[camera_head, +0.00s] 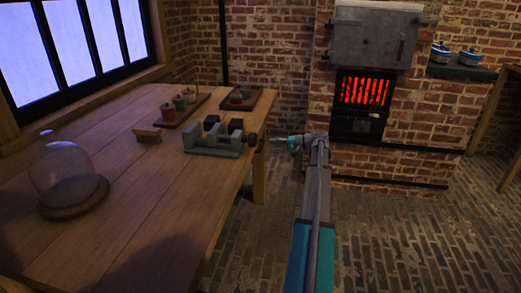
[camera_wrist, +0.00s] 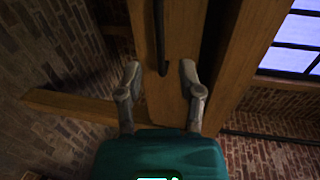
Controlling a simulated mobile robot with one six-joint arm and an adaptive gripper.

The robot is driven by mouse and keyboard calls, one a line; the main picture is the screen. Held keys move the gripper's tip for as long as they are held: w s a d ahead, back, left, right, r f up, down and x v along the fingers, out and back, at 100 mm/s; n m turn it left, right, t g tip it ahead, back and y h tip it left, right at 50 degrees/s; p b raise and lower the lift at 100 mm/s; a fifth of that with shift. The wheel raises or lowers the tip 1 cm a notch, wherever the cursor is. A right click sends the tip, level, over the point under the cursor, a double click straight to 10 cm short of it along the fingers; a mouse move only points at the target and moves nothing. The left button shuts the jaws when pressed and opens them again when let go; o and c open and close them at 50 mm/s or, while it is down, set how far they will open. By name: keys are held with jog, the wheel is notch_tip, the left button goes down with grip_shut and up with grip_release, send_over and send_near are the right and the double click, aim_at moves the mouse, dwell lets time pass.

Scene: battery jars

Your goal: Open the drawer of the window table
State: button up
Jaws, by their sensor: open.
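The window table (camera_head: 110,215) is a brown plank table under the window at the left. Its drawer is hidden in the head view. In the wrist view a wooden panel (camera_wrist: 182,35), apparently the drawer front, carries a dark bar handle (camera_wrist: 160,35). My gripper (camera_wrist: 160,68) is open, its two fingers on either side of the handle's lower end, with nothing held. I cannot tell whether the fingers touch the panel. In the head view my gripper (camera_head: 292,144) is just off the table's right edge. The drawer looks shut, but its depth is unclear.
On the table stand a glass dome (camera_head: 65,175), a grey vise-like device (camera_head: 212,143), a brush-like block (camera_head: 147,134) and two trays of small jars (camera_head: 185,106). A glowing stove (camera_head: 362,92) stands at the back. Brick floor (camera_head: 400,235) is clear at right.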

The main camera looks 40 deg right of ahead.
aim_at(262, 145)
jog(key=shift+b+x, duration=0.45)
jog(key=shift+x, duration=2.45)
grip_shut()
